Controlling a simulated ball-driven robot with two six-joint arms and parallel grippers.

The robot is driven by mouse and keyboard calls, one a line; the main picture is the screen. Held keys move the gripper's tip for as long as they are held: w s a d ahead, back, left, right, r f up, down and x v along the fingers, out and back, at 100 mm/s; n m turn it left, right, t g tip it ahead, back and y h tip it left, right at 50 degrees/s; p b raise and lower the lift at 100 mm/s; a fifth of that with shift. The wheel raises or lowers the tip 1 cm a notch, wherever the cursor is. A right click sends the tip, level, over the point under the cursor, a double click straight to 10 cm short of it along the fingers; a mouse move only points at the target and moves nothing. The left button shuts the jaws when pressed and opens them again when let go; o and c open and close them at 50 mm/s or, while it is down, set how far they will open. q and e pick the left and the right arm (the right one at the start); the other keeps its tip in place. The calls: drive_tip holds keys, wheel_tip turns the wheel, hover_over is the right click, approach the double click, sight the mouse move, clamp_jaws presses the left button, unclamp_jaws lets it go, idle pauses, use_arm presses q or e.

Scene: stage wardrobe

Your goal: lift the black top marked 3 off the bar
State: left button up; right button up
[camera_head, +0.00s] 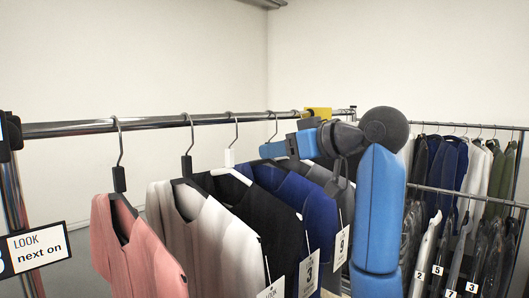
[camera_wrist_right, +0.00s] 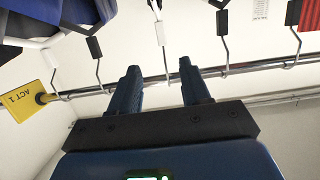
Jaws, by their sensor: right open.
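The black top (camera_head: 262,208) hangs from the bar (camera_head: 165,122) on a hanger with a white block (camera_head: 229,158) at its neck. A tag marked 3 (camera_head: 309,272) hangs at its right edge. My right gripper (camera_head: 266,150) is to the right of that hanger, just below the bar, apart from it. In the right wrist view, my right gripper (camera_wrist_right: 158,76) is open and empty. The white-block hanger's hook (camera_wrist_right: 164,60) shows in line with the gap between its fingers, beyond the tips; its exact distance cannot be told. My left gripper is not in view.
The white top (camera_head: 175,215) and pink top (camera_head: 130,245) hang to the left, the blue top (camera_head: 318,215) to the right with tag 9 (camera_head: 341,246). A yellow ACT 1 sign (camera_wrist_right: 38,101) is on the bar. A second rack (camera_head: 465,126) stands at right.

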approach(232, 156)
drive_tip(key=shift+w+a+f+p, duration=0.15)
drive_tip(key=shift+a+p, duration=0.05)
drive_tip(key=shift+p, duration=0.25)
drive_tip(key=shift+p+x, duration=0.3)
drive_tip(key=shift+x, duration=4.8)
drive_tip(key=shift+f, duration=0.15)
drive_tip(key=shift+c, duration=0.5)
clamp_jaws()
drive_tip(key=shift+r, duration=0.2)
